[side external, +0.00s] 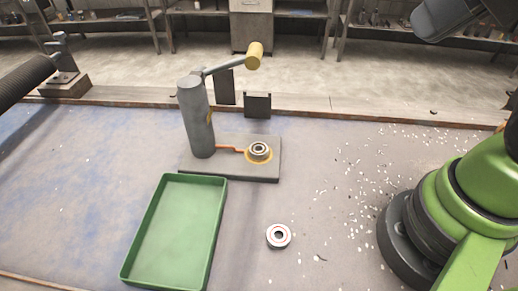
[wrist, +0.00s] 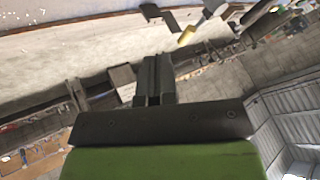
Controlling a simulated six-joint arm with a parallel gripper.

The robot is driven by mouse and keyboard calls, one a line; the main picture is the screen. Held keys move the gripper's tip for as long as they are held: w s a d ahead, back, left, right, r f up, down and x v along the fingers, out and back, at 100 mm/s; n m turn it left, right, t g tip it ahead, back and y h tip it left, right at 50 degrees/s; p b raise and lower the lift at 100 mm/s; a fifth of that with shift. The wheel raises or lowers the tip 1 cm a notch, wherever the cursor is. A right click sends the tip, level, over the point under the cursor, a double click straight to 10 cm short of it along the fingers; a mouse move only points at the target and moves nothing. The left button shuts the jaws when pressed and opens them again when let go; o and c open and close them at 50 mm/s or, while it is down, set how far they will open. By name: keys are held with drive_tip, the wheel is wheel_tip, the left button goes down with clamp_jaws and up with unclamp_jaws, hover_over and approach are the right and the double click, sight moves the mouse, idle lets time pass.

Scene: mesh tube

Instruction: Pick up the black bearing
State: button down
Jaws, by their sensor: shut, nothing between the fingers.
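A small bearing with dark and grey rings (side external: 259,149) sits within an orange ring on the grey base plate (side external: 230,170) of a press-like fixture. It looks like the black bearing.
The fixture has an upright grey cylinder (side external: 196,117) and a lever with a yellow knob (side external: 255,55) above the plate. An empty green tray (side external: 124,272) lies at front left. White flecks litter the table at right. Workbenches (side external: 290,12) stand behind.

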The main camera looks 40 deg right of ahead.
drive_tip(key=c, duration=0.6)
unclamp_jaws()
